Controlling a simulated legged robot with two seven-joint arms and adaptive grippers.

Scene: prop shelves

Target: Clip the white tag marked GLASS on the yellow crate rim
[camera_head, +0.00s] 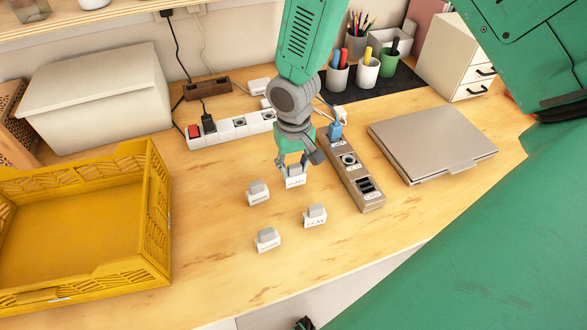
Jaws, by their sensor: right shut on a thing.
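My right gripper (293,165) reaches down from the top middle and is shut on a white tag (295,182) with a grey clip. That tag is at or just above the tabletop; I cannot tell if it touches. Its small black lettering looks like GLASS but is hard to read. Three similar tags stand nearby: one to the left (258,196), one in front (315,218) and one at front left (267,242). Their lettering is too small to read surely. The yellow crate (152,215) stands empty at the left, well apart from the gripper. My left gripper is not in view.
A brown power strip (350,172) lies just right of the gripper; a white one (240,127) lies behind it. A closed grey laptop-like box (432,135) is at the right. A white lidded box (100,100) stands behind the crate. The table between tags and crate is clear.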

